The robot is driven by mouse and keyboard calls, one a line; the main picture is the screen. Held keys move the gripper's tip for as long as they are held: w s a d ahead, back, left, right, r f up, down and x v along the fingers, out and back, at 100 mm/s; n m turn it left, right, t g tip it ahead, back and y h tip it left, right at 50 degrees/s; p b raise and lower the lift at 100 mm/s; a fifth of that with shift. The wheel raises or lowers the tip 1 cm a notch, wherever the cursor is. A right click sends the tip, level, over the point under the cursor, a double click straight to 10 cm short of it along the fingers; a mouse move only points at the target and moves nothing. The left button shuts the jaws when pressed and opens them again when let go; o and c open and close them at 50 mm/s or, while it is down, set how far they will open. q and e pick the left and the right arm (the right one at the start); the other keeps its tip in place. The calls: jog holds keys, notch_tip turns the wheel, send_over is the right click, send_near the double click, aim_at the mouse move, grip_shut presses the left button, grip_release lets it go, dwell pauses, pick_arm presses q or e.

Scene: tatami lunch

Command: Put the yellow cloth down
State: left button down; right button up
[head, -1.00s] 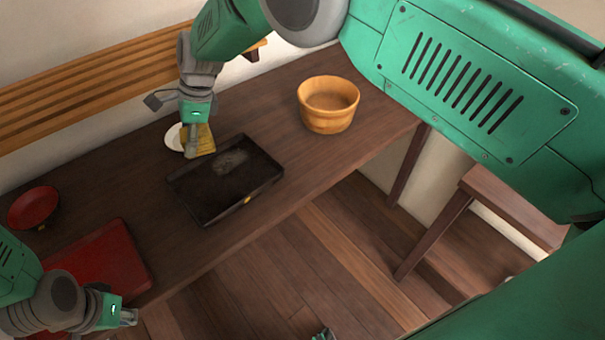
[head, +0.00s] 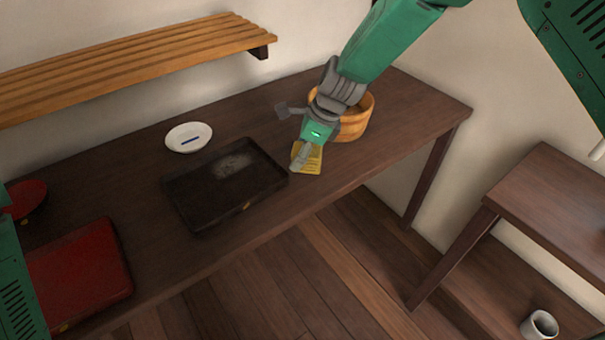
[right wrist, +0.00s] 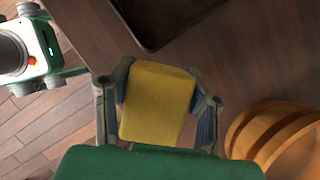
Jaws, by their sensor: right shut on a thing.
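The yellow cloth (head: 309,158) is held by my right gripper (head: 304,156) at the front part of the dark table, just right of the black tray. In the right wrist view the folded cloth (right wrist: 157,103) sits between the two fingers of the gripper (right wrist: 158,98), which is shut on it. Whether the cloth touches the table I cannot tell. Of my left arm only a green link shows at the left edge of the head view.
The black tray (head: 190,205) lies left of the cloth. A wooden tub (head: 357,118) stands close behind my right gripper. A white dish (head: 189,138), a red box (head: 80,275) and a red bowl (head: 27,200) are farther left. The table's front edge is near.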

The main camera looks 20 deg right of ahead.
aim_at(301, 179)
jog(key=shift+f, duration=0.55)
jog(key=f, duration=0.2)
jog(key=d+f, duration=0.1)
jog(key=f, duration=0.1)
jog(key=shift+d+f, duration=0.1)
jog(key=shift+a, duration=0.35)
jog(key=o, duration=1.5)
jog(key=shift+a, duration=0.15)
jog(key=shift+c, duration=0.2)
pick_arm(q)
jog(key=shift+w+d+f, duration=0.1)
jog(key=shift+f, duration=0.2)
jog(key=shift+d, duration=0.15)
pick_arm(e)
jog(key=shift+d, duration=0.25)
